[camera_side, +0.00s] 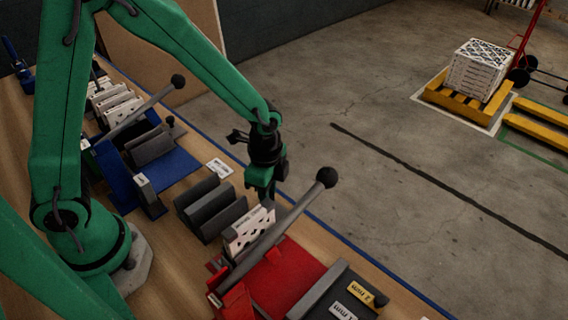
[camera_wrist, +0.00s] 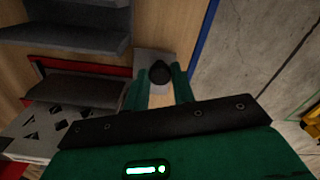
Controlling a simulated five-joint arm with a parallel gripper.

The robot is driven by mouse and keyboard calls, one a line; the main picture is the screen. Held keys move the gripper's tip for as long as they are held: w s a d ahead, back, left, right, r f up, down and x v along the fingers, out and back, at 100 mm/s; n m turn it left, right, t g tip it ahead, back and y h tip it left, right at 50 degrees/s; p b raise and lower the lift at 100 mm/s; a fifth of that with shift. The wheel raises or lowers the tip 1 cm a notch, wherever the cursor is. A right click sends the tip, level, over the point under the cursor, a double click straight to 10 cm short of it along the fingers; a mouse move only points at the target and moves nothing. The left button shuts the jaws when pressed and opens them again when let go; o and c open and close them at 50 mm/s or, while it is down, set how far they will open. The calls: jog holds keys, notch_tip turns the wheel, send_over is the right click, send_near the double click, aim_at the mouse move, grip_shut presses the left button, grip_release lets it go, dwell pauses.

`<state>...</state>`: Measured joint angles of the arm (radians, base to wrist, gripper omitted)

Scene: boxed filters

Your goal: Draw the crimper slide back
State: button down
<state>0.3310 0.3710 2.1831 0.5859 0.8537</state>
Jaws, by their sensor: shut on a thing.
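The red crimper (camera_side: 285,275) stands on the bench, with a long grey lever ending in a black ball (camera_side: 327,178). A white part with black diamond marks (camera_side: 248,229) stands upright in it and shows at lower left in the wrist view (camera_wrist: 50,128). My gripper (camera_side: 264,192) is at the crimper's far end, beyond the white part and left of the lever ball. In the wrist view, my green fingers (camera_wrist: 158,88) are shut on a dark round knob (camera_wrist: 160,71) above a grey plate (camera_wrist: 150,57). The side view hides the knob behind my gripper.
A blue crimper (camera_side: 178,168) with its own lever (camera_side: 145,107) stands to the left. A grey rack (camera_side: 212,207) is beside my gripper. Open floor is beyond the blue bench edge; a pallet (camera_side: 468,95) stands far off.

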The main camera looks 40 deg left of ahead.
jog(key=c, duration=1.2)
grip_release()
jog(key=shift+a, duration=0.15)
jog(key=shift+o, duration=0.2)
jog(key=shift+r, duration=0.1)
jog(key=shift+r, duration=3.85)
jog(key=s+a+r+n+t, duration=0.5)
jog(key=s+a+r+n, duration=0.6)
jog(key=s+r+n, duration=0.1)
notch_tip(320, 180, up, 2)
jog(key=shift+a+r+n+t, duration=0.1)
jog(key=shift+a+n+t, duration=0.2)
jog(key=shift+n, duration=0.5)
